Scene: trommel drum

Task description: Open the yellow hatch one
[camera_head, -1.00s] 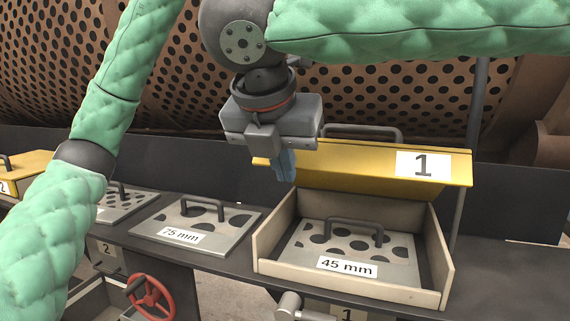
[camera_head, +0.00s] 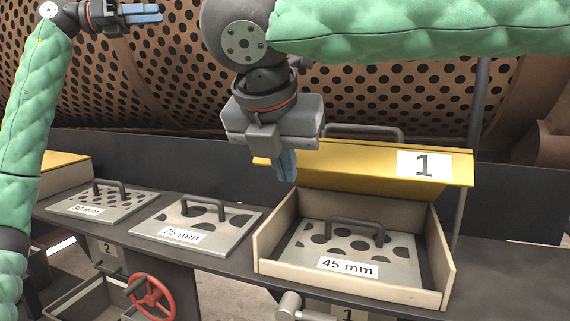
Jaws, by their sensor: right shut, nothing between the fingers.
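The yellow hatch one (camera_head: 345,168), with a white "1" label, stands raised at the back of its pale box (camera_head: 440,262). The box front is uncovered and a "45 mm" perforated plate (camera_head: 372,244) with a dark handle shows inside. The hatch's dark handle (camera_head: 365,130) is on its top far side. My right gripper (camera_head: 287,166) points down at the hatch's left end, its blue fingers shut and empty; I cannot tell whether they touch it. My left gripper (camera_head: 145,14) is at the top left, well away from the hatch, seen side-on, so its opening is unclear.
A "75 mm" plate (camera_head: 225,222) and a "30 mm" plate (camera_head: 122,204) lie on the dark bench to the left. Another yellow hatch (camera_head: 62,172) is at far left. A red handwheel (camera_head: 152,297) is below. The perforated drum (camera_head: 420,95) fills the back.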

